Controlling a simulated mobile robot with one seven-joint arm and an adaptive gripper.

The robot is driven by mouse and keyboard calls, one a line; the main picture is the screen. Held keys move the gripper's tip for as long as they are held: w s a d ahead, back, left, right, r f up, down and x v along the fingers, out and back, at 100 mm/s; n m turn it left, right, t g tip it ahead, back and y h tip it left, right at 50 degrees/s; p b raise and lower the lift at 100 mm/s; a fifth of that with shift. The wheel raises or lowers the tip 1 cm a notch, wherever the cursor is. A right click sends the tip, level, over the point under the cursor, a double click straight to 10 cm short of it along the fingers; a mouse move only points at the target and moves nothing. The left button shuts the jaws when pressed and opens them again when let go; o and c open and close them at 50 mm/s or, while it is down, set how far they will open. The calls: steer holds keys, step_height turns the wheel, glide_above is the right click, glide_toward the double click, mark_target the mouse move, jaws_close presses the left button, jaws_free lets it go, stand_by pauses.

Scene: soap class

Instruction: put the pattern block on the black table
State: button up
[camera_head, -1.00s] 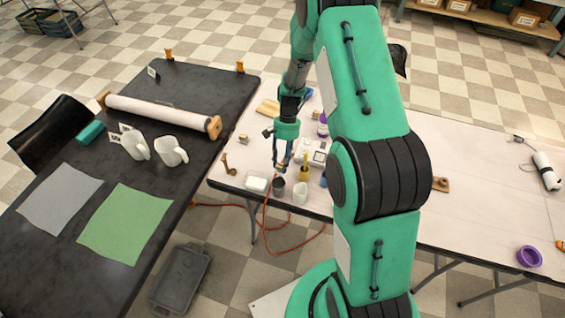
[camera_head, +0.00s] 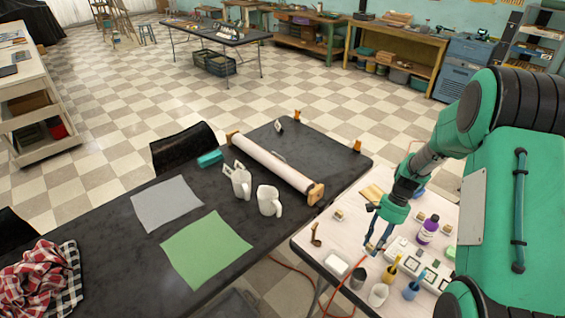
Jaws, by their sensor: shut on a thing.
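My gripper (camera_head: 375,247) hangs over the near left part of the white table (camera_head: 318,262), fingers pointing down. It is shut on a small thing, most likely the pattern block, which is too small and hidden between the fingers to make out. The black table (camera_head: 110,238) stands to the left of the gripper, across a narrow gap. A green sheet (camera_head: 206,248) and a grey sheet (camera_head: 167,203) lie flat on it.
Two white jugs (camera_head: 269,201), a long roller (camera_head: 272,166) and a teal block (camera_head: 209,159) stand on the black table. A cloth (camera_head: 42,280) lies at its near left. Cups (camera_head: 379,294) and a purple bottle (camera_head: 428,229) crowd the white table near my gripper.

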mark_target(372, 246)
step_height(372, 246, up, 3)
steer(key=shift+r, duration=0.1)
steer(key=shift+w+a, duration=0.1)
steer(key=shift+w, duration=0.15)
steer(key=w+a+m+t, duration=0.3)
steer(key=w+a+m, duration=0.5)
steer(key=w+a, duration=0.7)
steer(key=w+a+m+t, duration=0.3)
steer(key=w+a+m, duration=0.6)
steer(key=w+a, duration=0.65)
steer(key=w+d+f, duration=0.2)
steer(key=d+f, duration=0.1)
steer(key=f, duration=0.2)
steer(key=shift+w+p, duration=0.15)
steer(key=shift+p, duration=0.15)
steer(key=shift+d, duration=0.1)
steer(key=shift+f+b, duration=0.7)
steer(key=shift+f, duration=2.35)
